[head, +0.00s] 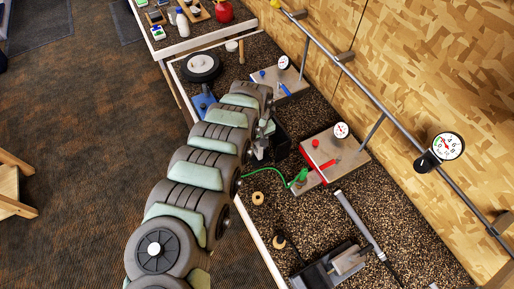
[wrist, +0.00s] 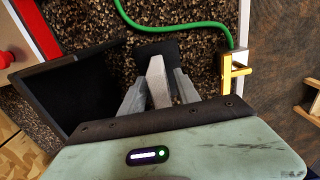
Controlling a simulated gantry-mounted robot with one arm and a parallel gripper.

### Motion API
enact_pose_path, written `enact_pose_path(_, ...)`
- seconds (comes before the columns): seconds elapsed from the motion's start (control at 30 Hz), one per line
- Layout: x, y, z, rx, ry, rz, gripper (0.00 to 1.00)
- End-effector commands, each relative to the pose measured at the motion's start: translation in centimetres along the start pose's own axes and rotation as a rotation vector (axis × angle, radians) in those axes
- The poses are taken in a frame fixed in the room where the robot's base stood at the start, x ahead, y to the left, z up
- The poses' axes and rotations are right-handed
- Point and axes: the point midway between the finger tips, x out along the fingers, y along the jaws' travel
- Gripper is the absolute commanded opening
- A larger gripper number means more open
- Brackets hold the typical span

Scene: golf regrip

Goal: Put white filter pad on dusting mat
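My gripper (wrist: 158,66) points down over the dark speckled bench top. Its grey fingers sit close together in the wrist view, and I cannot tell whether they are apart or shut. A small black piece (wrist: 155,48) shows at the fingertips; I cannot tell whether it is touched or lies below. In the head view my gripper (head: 262,148) is beside a black open box (head: 282,138), partly hidden by my arm. I cannot make out the white filter pad or the dusting mat for certain in either view.
The black box (wrist: 38,90) stands close left of my fingers in the wrist view. A green hose (wrist: 185,27) runs to a yellow-handled valve (wrist: 230,70) on the right. A red-edged gauge block (head: 330,155) and a vise (head: 335,265) stand on the bench. A side table (head: 205,38) holds small items.

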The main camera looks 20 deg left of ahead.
Motion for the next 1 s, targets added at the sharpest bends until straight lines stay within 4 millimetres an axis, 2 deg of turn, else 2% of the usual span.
enact_pose_path(0.53, -8.4, -0.2, -0.2, -0.001, 0.006, -0.002, 0.38)
enact_pose_path(0.77, -10.2, -0.1, -0.1, -0.002, 0.002, -0.002, 0.38)
enact_pose_path(1.0, -10.5, -0.1, 0.0, -0.002, 0.001, 0.0, 0.38)
